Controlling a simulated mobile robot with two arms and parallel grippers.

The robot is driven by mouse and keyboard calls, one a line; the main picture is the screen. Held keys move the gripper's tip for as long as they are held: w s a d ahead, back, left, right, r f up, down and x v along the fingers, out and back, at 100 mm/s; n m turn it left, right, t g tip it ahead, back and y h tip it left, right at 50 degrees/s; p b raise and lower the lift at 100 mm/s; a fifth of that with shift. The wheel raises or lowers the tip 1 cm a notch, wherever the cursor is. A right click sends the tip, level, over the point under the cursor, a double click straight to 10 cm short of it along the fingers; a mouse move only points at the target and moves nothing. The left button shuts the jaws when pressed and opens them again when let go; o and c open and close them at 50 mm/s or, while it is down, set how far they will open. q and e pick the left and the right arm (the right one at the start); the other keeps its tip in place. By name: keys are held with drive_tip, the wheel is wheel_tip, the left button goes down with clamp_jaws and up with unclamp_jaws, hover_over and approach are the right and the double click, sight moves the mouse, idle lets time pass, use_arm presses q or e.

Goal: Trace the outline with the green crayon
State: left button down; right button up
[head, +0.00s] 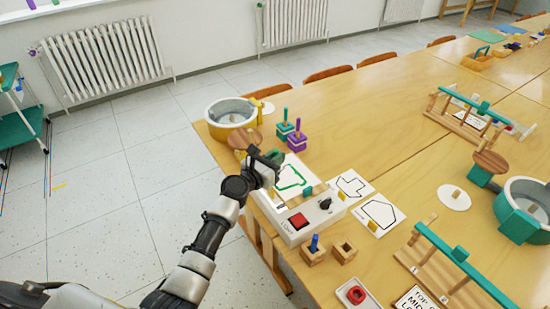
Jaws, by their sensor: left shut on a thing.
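My left gripper (272,160) is over the far left part of a white sheet (293,188) near the table's left edge. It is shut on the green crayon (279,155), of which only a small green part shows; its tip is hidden. A thick green line (291,186) runs along the visible part of the outline on this sheet. The gripper and arm hide the sheet's left side. Two other sheets with black outlines, one (351,186) and another (379,215), lie to the right. My right gripper is not in view.
A wooden block with a blue crayon (314,243) and another wooden block (344,251) are nearer. A round tub (231,116) is at the far corner.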

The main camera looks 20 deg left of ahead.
use_arm(q)
drive_tip(key=shift+w+d, duration=0.3)
drive_tip(key=shift+w, duration=0.3)
idle(0.6)
drive_tip(key=shift+w+d, duration=0.1)
drive_tip(key=shift+w, duration=0.05)
drive_tip(key=shift+w+d, duration=0.3)
drive_tip(key=shift+w, duration=0.3)
idle(0.7)
drive_tip(key=shift+w+a+b, duration=0.1)
drive_tip(key=shift+w+b, duration=0.3)
drive_tip(key=shift+w, duration=0.15)
idle(0.6)
drive_tip(key=shift+w+d, duration=0.2)
drive_tip(key=shift+w, duration=0.15)
drive_tip(key=shift+r, duration=0.1)
idle(0.6)
wheel_tip(320, 180, up, 4)
drive_tip(key=p, duration=0.4)
idle(0.6)
